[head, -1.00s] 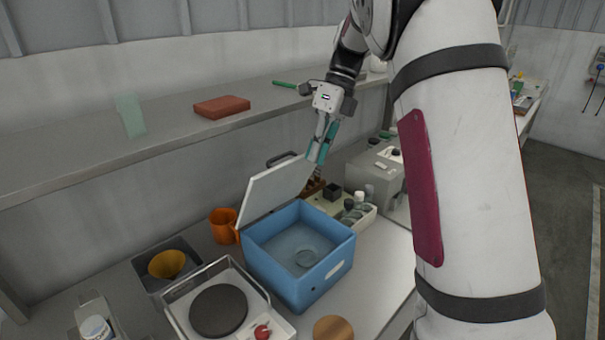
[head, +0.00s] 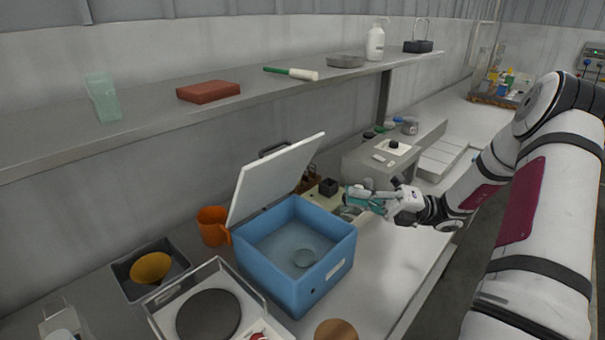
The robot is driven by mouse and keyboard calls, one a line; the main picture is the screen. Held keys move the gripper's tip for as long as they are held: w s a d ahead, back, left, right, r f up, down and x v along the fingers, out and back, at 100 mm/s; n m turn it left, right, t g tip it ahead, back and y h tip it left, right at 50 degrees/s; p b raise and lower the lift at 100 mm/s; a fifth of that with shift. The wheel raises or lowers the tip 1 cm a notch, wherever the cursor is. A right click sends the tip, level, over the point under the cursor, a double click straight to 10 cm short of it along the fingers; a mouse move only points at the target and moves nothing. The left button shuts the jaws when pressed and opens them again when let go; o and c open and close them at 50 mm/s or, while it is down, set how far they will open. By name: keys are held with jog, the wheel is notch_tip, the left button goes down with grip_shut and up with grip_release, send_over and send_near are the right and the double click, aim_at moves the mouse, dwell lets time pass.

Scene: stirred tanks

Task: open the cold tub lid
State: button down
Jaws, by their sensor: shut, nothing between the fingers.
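An orange mug (head: 212,226) stands close left of the lid. A hotplate (head: 208,314) and a grey tray with a yellow bowl (head: 151,268) are at front left. A grey machine (head: 385,160) stands behind my gripper. A shelf (head: 150,118) runs above the bench.

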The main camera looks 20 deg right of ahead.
jog(key=p, duration=0.2)
send_near(269, 176)
jog(key=s+a+r, duration=0.2)
jog(key=s+r, duration=0.1)
jog(key=s, duration=0.1)
jog(key=shift+w+a+r, duration=0.15)
jog(key=shift+w+r, duration=0.1)
jog(key=shift+w, duration=0.4)
jog(key=shift+w+a+r, duration=0.15)
jog(key=shift+w+r, duration=0.1)
jog(key=shift+w, duration=0.45)
jog(key=shift+w+a+r, duration=0.15)
jog(key=shift+w+r, duration=0.1)
jog(key=shift+w, duration=0.4)
jog(key=shift+r, duration=0.1)
